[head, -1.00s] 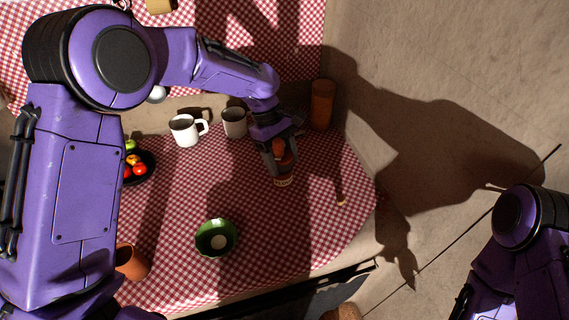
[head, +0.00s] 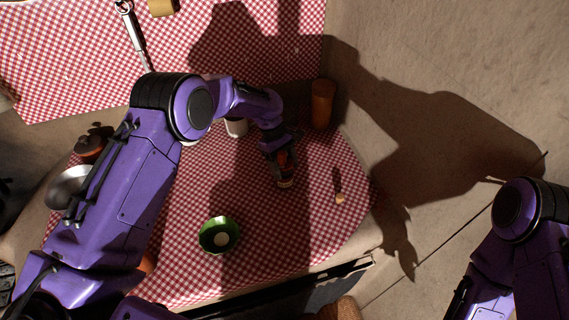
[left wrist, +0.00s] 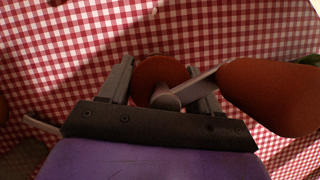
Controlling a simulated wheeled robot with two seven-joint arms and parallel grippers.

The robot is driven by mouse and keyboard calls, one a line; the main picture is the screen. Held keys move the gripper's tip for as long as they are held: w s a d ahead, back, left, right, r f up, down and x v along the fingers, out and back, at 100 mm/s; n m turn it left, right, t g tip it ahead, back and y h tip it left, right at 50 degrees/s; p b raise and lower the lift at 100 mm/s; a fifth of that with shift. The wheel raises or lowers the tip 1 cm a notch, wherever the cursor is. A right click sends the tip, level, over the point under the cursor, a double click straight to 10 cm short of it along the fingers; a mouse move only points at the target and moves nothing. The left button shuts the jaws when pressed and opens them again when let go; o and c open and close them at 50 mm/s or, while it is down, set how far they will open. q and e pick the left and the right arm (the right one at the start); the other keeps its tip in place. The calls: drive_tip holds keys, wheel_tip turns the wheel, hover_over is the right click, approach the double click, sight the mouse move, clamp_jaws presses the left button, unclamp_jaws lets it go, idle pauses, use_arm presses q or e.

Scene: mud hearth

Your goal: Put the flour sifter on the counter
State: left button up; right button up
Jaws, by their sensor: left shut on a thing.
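My left gripper (head: 279,150) is shut on a red-brown thing with a pale lower band, which I take to be the flour sifter (head: 285,182). It is over the right part of the counter, covered with red-and-white checked cloth (head: 270,210). In the left wrist view the gripper (left wrist: 163,85) has a finger on each side of the sifter's round red-brown part (left wrist: 158,70). A grey rod leads from there to a thick red-brown grip (left wrist: 270,95). I cannot tell whether its base touches the cloth. My right arm shows at lower right, without its gripper.
A green bowl (head: 229,228) stands to the left front. A small wooden-ended tool (head: 339,194) lies to the right. An orange-brown cylinder (head: 322,104) stands behind, with a pale mug (head: 236,128) partly hidden by my arm. Cloth between bowl and sifter is clear.

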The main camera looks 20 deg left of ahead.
use_arm(q)
drive_tip(key=o, duration=1.1)
drive_tip(key=shift+f, duration=0.2)
drive_tip(key=shift+o, duration=0.2)
drive_tip(key=shift+r, duration=0.3)
drive_tip(key=b+v, duration=0.2)
drive_tip(key=v, duration=1)
